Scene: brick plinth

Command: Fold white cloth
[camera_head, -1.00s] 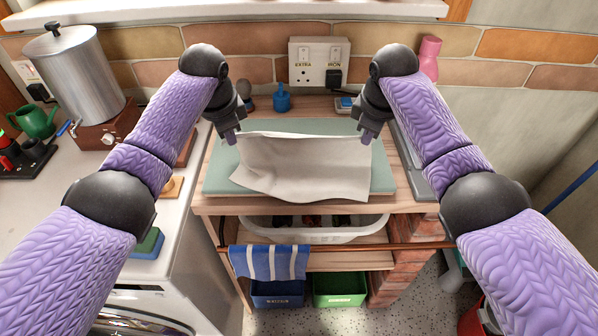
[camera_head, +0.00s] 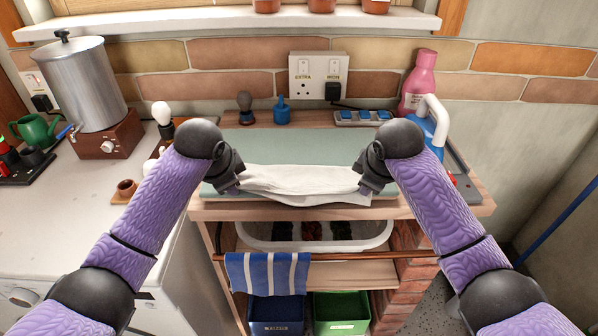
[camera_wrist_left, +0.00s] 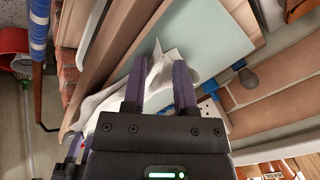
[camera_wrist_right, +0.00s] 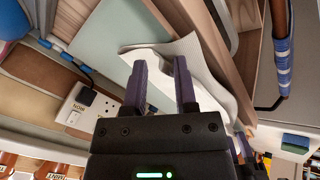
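The white cloth (camera_head: 300,183) lies doubled over in a wide, low strip along the front edge of the pale green pad (camera_head: 290,146), in the head view. Some of it hangs a little past the edge. My left gripper (camera_head: 228,188) is at its left end, and my right gripper (camera_head: 366,187) is at its right end. In the left wrist view the fingers (camera_wrist_left: 158,88) stand apart with cloth between them. In the right wrist view the fingers (camera_wrist_right: 163,86) are also apart, with cloth between and beside them. The exact fingertip contact is hidden.
A striped blue towel (camera_head: 268,273) hangs below. The back of the pad is clear.

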